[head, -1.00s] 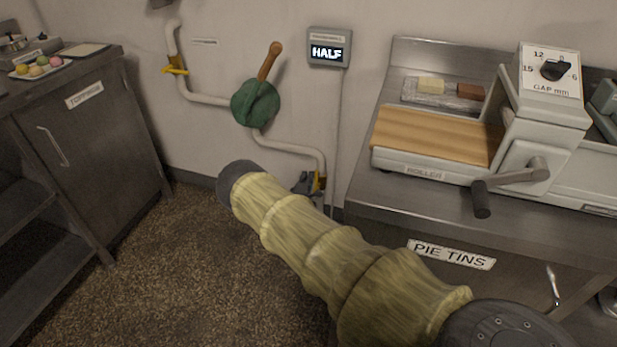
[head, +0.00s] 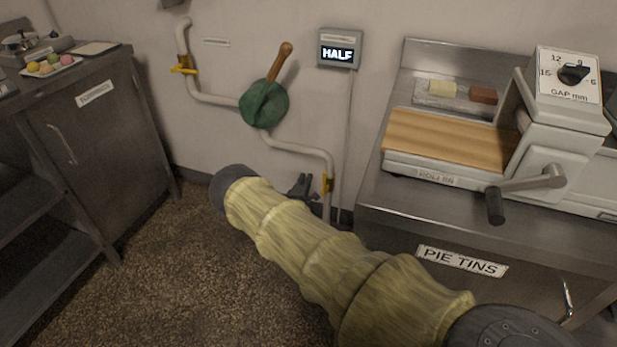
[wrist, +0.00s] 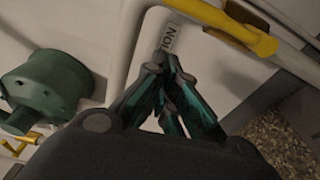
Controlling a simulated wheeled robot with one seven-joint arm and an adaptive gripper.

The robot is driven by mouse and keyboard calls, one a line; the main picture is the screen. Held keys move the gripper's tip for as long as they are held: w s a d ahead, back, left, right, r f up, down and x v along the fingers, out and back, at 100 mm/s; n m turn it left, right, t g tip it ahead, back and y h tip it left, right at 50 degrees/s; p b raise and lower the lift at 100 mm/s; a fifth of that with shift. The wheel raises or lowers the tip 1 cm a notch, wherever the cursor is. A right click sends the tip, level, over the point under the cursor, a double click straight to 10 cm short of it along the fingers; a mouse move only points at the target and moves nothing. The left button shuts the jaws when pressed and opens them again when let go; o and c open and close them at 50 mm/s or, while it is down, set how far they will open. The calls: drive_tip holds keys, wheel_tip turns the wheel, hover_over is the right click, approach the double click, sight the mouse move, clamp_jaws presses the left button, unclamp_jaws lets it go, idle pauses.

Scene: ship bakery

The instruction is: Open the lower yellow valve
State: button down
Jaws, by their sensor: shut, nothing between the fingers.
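The lower yellow valve (head: 327,182) is on the vertical end of the pale wall pipe, left of the steel counter. Its yellow lever looks roughly in line with the pipe. In the wrist view the yellow lever (wrist: 238,28) crosses the upper right, close to the pipe. My gripper (head: 301,186) is just left of the valve in the head view, partly hidden by my yellowish arm sleeve. In the wrist view my gripper (wrist: 168,62) has its dark green fingers closed together with nothing held, apart in the picture from the lever.
A green wheel-like body (head: 264,103) with a wooden handle sits higher on the pipe, beyond it an upper yellow valve (head: 184,66). A display (head: 340,48) reads HALF. The steel counter (head: 380,205) with a roller machine stands right. Speckled floor is open at left.

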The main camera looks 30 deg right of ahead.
drive_tip(key=p+v, duration=0.1)
drive_tip(key=v, duration=0.6)
drive_tip(key=shift+s, duration=0.2)
drive_tip(key=shift+a+f, duration=0.15)
